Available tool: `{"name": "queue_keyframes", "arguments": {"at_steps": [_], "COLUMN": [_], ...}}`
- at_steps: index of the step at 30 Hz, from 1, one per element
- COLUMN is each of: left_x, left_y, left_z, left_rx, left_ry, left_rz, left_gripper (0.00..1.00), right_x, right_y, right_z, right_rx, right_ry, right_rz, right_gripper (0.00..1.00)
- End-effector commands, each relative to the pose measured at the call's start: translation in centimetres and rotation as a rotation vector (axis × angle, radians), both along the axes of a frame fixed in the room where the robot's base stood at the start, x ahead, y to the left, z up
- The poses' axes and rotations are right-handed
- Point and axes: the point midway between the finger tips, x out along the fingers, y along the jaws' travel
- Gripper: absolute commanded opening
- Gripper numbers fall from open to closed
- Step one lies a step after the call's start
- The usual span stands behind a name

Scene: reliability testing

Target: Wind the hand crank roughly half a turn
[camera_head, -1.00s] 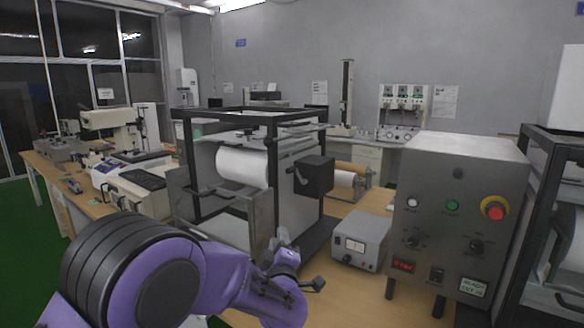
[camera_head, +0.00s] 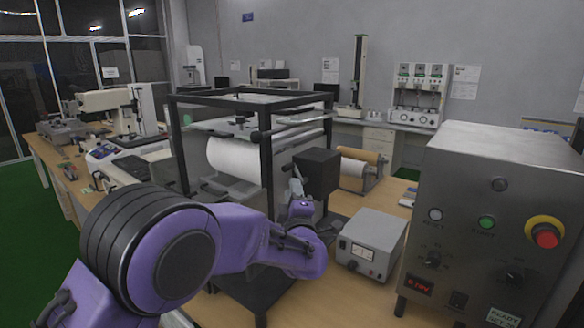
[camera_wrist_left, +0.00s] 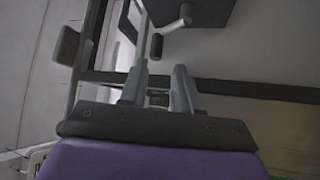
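The hand crank shows in the left wrist view: a short pale arm below a black gearbox (camera_wrist_left: 195,10), with a dark cylindrical grip (camera_wrist_left: 157,45). My left gripper (camera_wrist_left: 160,68) is open there, its two grey fingers spread apart. The grip lies just beyond the fingertips, roughly between them, and looks not clasped. In the head view the black gearbox (camera_head: 318,172) sits on the right side of the framed roll machine (camera_head: 265,165). My left gripper (camera_head: 296,187) is at its left side and mostly hides the crank. My right gripper is not in view.
A white roll (camera_head: 235,160) hangs inside the machine's black frame. A grey meter box (camera_head: 370,244) stands right of my left forearm. A large control cabinet (camera_head: 475,215) with a red stop button fills the right. Bare table shows in front of the meter box.

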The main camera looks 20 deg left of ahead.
Motion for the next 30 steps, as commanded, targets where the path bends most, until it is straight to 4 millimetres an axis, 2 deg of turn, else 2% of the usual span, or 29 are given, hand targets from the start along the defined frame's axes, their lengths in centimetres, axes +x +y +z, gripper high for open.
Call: {"name": "queue_keyframes", "arguments": {"at_steps": [6,12,23,26,30], "left_x": [4.5,7.4,8.2,8.2,8.2], "left_y": [1.9,3.2,3.6,3.6,3.5], "left_z": [1.7,2.3,2.4,2.4,2.3], "left_rx": [-0.001,0.000,0.001,0.001,0.003], "left_ry": [-0.001,0.000,0.000,0.000,-0.001], "left_rz": [0.001,0.001,0.001,0.001,0.001], "left_gripper": [0.32,0.32,0.32,0.02,0.00], "right_x": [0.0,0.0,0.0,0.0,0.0], "right_y": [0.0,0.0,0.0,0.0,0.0], "right_z": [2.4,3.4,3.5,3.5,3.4], "right_rx": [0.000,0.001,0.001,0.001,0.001], "right_ry": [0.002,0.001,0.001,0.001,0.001], "right_rz": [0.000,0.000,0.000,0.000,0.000], "right_gripper": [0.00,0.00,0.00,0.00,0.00]}}
